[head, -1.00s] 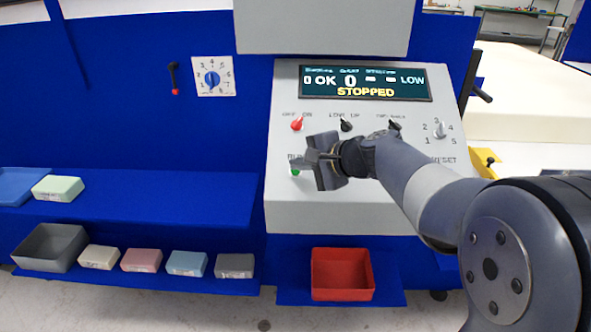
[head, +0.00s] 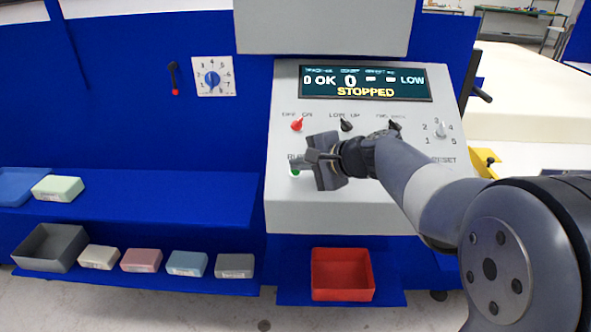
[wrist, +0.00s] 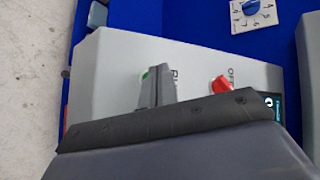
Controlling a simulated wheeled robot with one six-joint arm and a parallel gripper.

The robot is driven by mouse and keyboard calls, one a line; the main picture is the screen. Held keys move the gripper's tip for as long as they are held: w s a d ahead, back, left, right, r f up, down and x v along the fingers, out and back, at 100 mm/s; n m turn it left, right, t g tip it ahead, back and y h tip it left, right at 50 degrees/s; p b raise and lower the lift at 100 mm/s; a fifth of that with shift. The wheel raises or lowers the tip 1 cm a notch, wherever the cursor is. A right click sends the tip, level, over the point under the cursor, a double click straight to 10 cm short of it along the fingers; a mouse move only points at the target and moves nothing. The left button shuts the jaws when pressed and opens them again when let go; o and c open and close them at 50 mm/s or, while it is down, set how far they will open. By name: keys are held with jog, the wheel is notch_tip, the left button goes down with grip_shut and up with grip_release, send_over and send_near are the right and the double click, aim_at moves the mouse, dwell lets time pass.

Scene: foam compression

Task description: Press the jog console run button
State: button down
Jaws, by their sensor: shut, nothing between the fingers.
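The jog console (head: 300,215) is a light grey sloped panel with a display (head: 365,82) reading "OK", "0", "LOW" and "STOPPED". The green run button (head: 295,171) sits at its lower left under a partly hidden "RUN" label; it also shows in the wrist view (wrist: 145,74). My gripper (head: 308,156) is shut and empty, just in front of the panel beside the green button. In the wrist view the shut fingers (wrist: 152,88) partly cover the button. I cannot tell whether the fingertips touch it.
A red switch (head: 297,124) and black switches (head: 346,125) sit above the button. A numbered knob (head: 440,129) is at the right. A red bin (head: 342,274) stands below the console. Foam blocks (head: 141,260) and a grey bin (head: 50,248) are at the lower left.

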jog(key=shift+w+f+b, duration=0.2)
jog(key=shift+f+b, duration=0.2)
